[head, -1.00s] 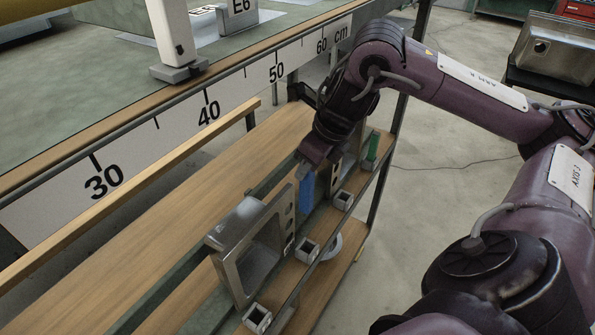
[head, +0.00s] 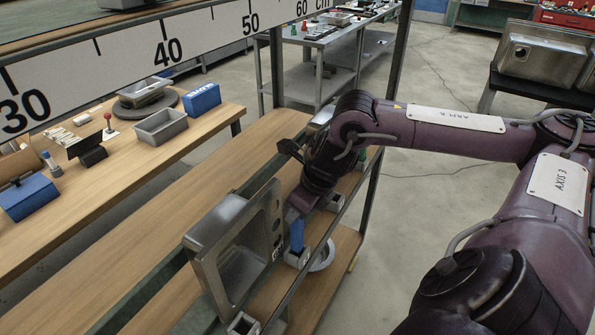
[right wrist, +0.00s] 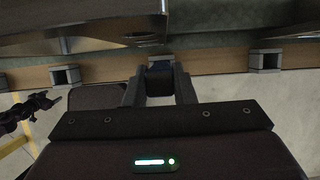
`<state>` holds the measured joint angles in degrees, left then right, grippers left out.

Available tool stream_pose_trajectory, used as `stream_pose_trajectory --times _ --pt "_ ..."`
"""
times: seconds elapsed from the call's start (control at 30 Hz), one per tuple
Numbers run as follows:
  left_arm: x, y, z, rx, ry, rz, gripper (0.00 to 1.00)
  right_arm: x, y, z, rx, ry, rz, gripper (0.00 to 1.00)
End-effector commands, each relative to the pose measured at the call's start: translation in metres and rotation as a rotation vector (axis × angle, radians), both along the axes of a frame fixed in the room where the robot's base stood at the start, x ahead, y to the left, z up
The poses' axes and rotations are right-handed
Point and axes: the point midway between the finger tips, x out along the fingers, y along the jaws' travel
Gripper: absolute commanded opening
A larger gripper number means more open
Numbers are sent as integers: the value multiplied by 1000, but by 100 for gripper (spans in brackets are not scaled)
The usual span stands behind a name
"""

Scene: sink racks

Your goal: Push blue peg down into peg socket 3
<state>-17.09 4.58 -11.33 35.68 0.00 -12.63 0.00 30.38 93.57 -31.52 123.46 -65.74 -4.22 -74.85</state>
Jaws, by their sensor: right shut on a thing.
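The blue peg (head: 297,238) stands about upright in my right gripper (head: 299,214), at the middle one of the visible grey sockets (head: 292,259). Its lower end meets the socket's top; how deep it sits I cannot tell. In the right wrist view the peg (right wrist: 160,84) looks dark between the two fingers, with a socket (right wrist: 160,60) right behind it. My right gripper is shut on the peg. The socket numbers are not readable.
Other square sockets stand nearer (head: 243,325) and farther (head: 335,202) along the rack. A metal sink (head: 205,245) stands upright just left of the peg. A white ring (head: 322,256) lies on the lower shelf. A metal rail runs in front of the sockets.

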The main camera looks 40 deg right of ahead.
Motion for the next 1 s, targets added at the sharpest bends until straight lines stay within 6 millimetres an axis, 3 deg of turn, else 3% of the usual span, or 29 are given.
stream_pose_trajectory --times 0.33,0.77,0.8,0.93,1.0 --pt "-1 0 5 0 1 0 75 0 0 -42 2 2 0 0" --pt "-3 0 -1 0 4 -3 75 0 0 -50 0 0 0 0" --pt "-3 0 1 0 5 -3 75 0 0 -49 0 1 0 28" --pt "-4 0 1 1 6 -3 75 0 0 -48 0 1 0 45" --pt "-4 0 1 1 6 -3 75 0 0 -48 0 1 0 45"
